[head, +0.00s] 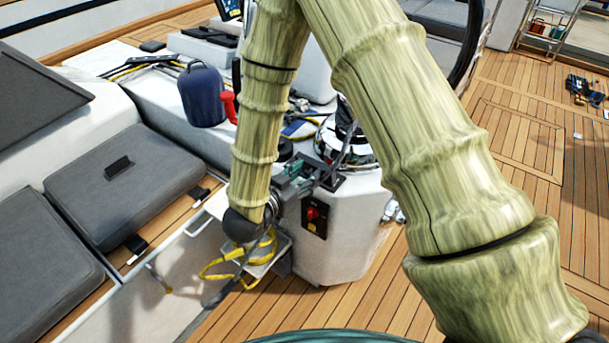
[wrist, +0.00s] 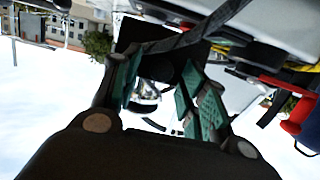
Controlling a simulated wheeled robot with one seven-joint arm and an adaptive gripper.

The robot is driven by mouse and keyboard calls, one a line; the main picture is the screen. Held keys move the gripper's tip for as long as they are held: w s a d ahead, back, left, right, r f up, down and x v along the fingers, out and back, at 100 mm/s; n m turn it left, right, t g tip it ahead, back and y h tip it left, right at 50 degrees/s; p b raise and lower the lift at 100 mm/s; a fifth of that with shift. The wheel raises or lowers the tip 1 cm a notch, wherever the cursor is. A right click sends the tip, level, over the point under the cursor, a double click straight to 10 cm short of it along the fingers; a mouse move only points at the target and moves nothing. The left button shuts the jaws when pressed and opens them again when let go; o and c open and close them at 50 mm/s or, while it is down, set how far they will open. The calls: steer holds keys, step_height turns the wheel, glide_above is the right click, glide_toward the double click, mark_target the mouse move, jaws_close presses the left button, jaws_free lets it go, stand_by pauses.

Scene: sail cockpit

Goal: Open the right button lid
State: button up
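A black panel (head: 315,222) with a red button (head: 311,213) is on the side of the white cockpit pedestal. My gripper (head: 312,176) is just above this panel, near the top edge of the pedestal, with its green finger pads partly showing. In the wrist view, my gripper's green-padded fingers (wrist: 160,82) are apart. A dark flat piece (wrist: 158,40) shows beyond and between the fingertips; I cannot tell whether it is a button lid or whether the fingers touch it. No button lid can be clearly made out, and the gripper and arm hide part of this area.
A chrome winch (head: 330,140) stands just behind the gripper. A blue container (head: 201,95) and a red handle (head: 229,106) are to the left. Yellow rope (head: 222,262) hangs by a small shelf below. Grey cushions (head: 125,185) line the left; wooden deck (head: 365,300) is clear in front.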

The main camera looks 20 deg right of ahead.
steer(key=v, duration=1.2)
steer(key=shift+f, duration=0.1)
stand_by(0.4)
